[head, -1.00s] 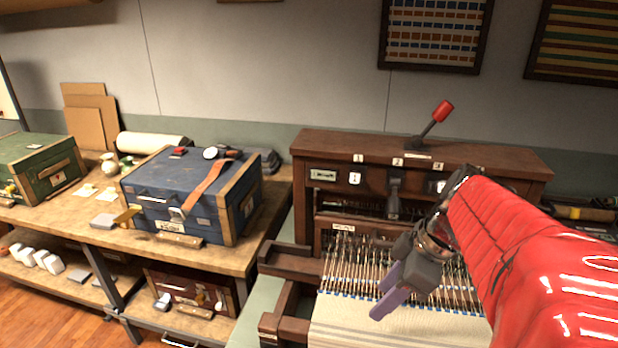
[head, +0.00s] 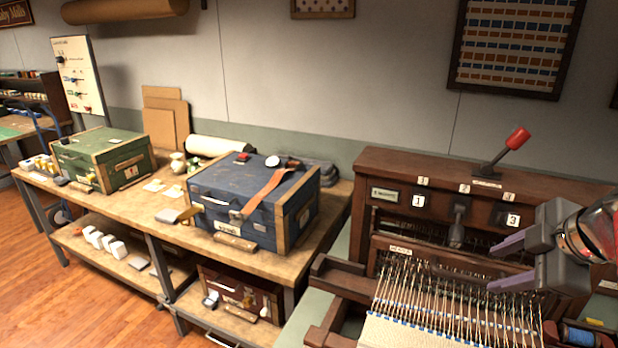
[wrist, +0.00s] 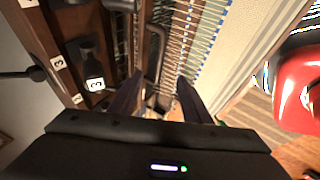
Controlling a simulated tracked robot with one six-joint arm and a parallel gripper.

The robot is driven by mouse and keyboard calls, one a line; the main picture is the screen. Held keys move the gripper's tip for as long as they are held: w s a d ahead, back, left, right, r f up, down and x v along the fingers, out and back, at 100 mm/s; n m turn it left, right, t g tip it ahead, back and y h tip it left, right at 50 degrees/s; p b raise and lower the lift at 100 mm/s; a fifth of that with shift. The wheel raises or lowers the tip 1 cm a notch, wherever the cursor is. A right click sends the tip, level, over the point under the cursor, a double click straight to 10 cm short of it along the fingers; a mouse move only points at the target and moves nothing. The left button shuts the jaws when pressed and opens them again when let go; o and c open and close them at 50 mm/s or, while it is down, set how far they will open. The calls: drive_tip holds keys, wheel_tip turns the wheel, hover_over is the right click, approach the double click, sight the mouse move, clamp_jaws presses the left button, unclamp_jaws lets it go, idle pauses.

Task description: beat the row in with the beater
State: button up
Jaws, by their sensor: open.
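The loom (head: 480,172) stands at the right, a dark wooden frame with a row of heddles (head: 455,305) and pale cloth (head: 400,334) in front. A dark wooden bar with a small label (head: 401,250) runs above the heddles; I cannot read the label surely. My gripper (head: 508,263) is open and empty over the right part of the heddles, fingers pointing left. In the wrist view my gripper (wrist: 158,98) has its two purple fingers apart, with a dark bar-like handle (wrist: 155,55) showing beyond and between them. I cannot tell whether they touch it.
A red-knobbed lever (head: 505,150) rises from the loom's top, above number plates and a dark middle handle (head: 458,222). A bench (head: 338,196) to the left carries a blue trunk (head: 235,205) and a green trunk (head: 80,160). A blue spool (head: 578,335) is at the lower right.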

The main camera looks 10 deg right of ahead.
sight(467, 279)
drive_tip(key=shift+x, duration=4.95)
drive_tip(key=shift+c, duration=0.4)
clamp_jaws()
drive_tip(key=shift+s, duration=0.1)
